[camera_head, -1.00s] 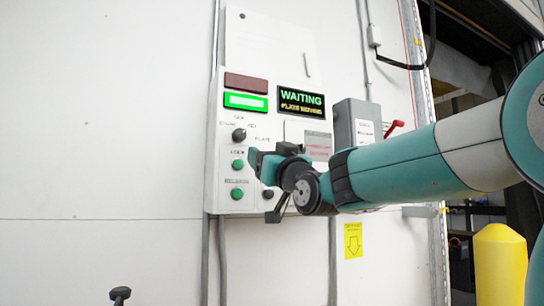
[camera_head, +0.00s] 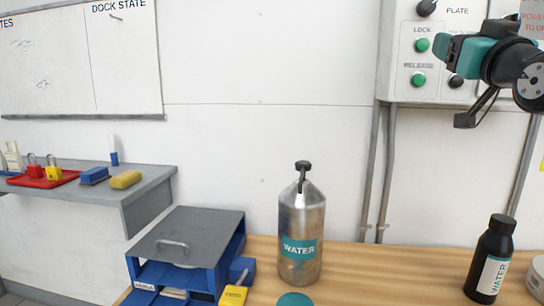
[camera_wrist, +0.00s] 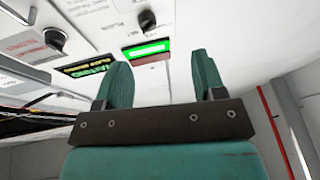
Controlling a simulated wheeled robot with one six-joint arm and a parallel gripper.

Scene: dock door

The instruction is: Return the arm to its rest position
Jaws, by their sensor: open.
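My gripper (camera_wrist: 160,85) is open and empty in the wrist view, its two teal fingers apart with nothing between them. Beyond the fingers are a lit green indicator (camera_wrist: 147,50), a dark display with "WAITING" lettering (camera_wrist: 88,68) and black knobs of the control panel. In the head view my gripper (camera_head: 462,80) is at the upper right, in front of the control panel (camera_head: 394,75), which has green buttons marked LOCK and RELEASE. The fingers are partly hidden there, and most of my arm is outside the picture.
A wooden bench (camera_head: 365,278) holds a metal water bottle (camera_head: 301,235), a black water bottle (camera_head: 492,258) and a blue organizer with a grey lid (camera_head: 185,238). A grey shelf (camera_head: 150,186) at left carries a red tray (camera_head: 42,180) with padlocks, and a yellow sponge (camera_head: 125,180). The wall between shelf and panel is clear.

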